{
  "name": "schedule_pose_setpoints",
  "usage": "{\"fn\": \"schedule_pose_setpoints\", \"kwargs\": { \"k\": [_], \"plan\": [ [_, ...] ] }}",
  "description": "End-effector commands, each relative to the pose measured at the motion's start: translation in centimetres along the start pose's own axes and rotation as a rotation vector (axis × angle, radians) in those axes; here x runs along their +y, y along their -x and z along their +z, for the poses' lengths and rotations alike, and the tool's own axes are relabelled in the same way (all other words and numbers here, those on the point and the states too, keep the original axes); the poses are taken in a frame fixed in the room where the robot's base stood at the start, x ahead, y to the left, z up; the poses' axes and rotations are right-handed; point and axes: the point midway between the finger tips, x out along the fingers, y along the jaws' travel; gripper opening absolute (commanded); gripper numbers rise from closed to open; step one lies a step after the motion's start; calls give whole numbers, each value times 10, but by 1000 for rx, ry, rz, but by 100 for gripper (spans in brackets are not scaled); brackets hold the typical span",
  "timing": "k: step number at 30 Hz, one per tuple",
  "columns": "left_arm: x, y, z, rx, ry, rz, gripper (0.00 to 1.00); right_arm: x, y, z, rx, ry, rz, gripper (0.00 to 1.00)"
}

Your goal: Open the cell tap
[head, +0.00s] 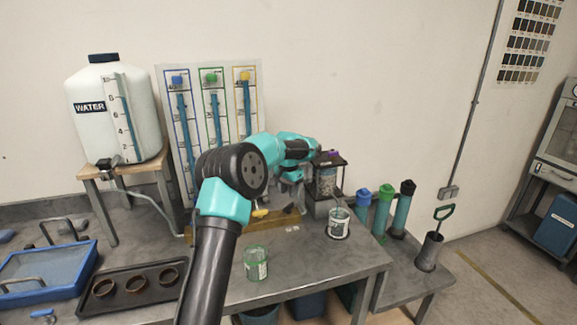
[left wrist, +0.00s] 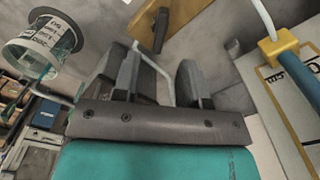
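A clear cell filled with pale grains (head: 326,182) stands in a black frame on the bench, right of the measuring board. I cannot clearly make out its tap; my arm covers part of that area. A yellow lever (head: 260,213) shows at the wooden base below the board. My left gripper (head: 292,176) is just left of the cell, in front of the board. In the left wrist view its fingers (left wrist: 162,78) are apart with nothing gripped. A thin pale bent tube (left wrist: 168,88) shows behind them, and a dark lever (left wrist: 160,28) beyond. My right gripper is out of view.
A labelled jar (head: 338,224) stands in front of the cell, and another jar (head: 256,264) nearer. A water tank (head: 128,120), dark tray (head: 130,302) with pots and blue-framed tray (head: 92,262) are at left. Several capped tubes (head: 382,210) stand at right.

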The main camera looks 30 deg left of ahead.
Motion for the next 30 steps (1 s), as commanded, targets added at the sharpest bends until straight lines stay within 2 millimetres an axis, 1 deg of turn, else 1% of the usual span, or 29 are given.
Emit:
{"fn": "schedule_pose_setpoints", "kwargs": {
  "k": [1, 9, 12, 15, 18, 21, 30],
  "plan": [
    [0, 11, -1, 4, 0, -1, 39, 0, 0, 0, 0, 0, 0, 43],
    [0, 63, -1, 4, 1, 0, 39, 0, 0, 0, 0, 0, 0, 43],
    [1, 81, -1, 3, 0, 0, 39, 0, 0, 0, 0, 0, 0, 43],
    [0, 95, -1, 2, 0, 0, 39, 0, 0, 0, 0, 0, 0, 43],
    [0, 105, 0, 1, 0, 0, 39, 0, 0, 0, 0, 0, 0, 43],
    [0, 109, 0, 1, 1, 0, 39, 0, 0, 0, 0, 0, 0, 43],
    [0, 110, 0, 0, 1, 1, 39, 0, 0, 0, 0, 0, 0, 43]
  ]
}}
